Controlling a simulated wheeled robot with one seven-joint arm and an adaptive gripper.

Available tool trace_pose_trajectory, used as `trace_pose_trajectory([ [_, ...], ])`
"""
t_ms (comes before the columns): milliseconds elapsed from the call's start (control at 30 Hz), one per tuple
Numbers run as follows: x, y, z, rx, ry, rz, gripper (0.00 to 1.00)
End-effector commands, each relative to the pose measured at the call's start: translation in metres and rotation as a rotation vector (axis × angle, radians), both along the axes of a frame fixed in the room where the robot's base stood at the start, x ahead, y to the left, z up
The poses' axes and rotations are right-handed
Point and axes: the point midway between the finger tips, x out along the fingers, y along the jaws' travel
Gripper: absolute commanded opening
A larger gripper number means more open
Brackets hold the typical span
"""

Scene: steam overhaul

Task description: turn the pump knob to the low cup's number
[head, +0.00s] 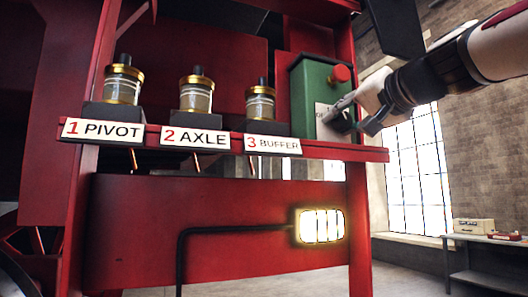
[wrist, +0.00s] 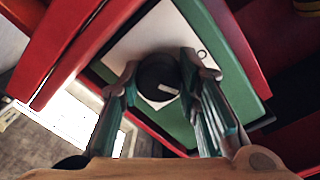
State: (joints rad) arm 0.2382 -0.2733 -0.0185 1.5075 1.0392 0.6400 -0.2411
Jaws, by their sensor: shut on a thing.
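The green pump box (head: 306,92) stands at the right end of the red shelf, with a red button (head: 341,74) near its top. My gripper (head: 350,117) is at its front. In the wrist view my gripper (wrist: 160,72) is shut on the black pump knob (wrist: 158,80), a finger on each side. A white mark shows on the knob, pointing to the lower right. The white dial plate (wrist: 140,45) shows a 0; its other numbers are hidden or unreadable. Three glass cups stand left: 1 PIVOT (head: 123,86), 2 AXLE (head: 196,95), 3 BUFFER (head: 260,104). I cannot clearly compare their levels.
The red shelf edge (head: 345,152) runs below the cups and box. A lit lamp (head: 320,226) with a black pipe is under it. A bench (head: 487,240) with boxes stands at the far right, by a bright window (head: 416,170).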

Motion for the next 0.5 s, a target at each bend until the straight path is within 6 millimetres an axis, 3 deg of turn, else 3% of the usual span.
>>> trace_pose_trajectory([
  [500, 0.0003, -0.0008, -0.0004, 0.135, 0.044, -0.001, 0.03],
])
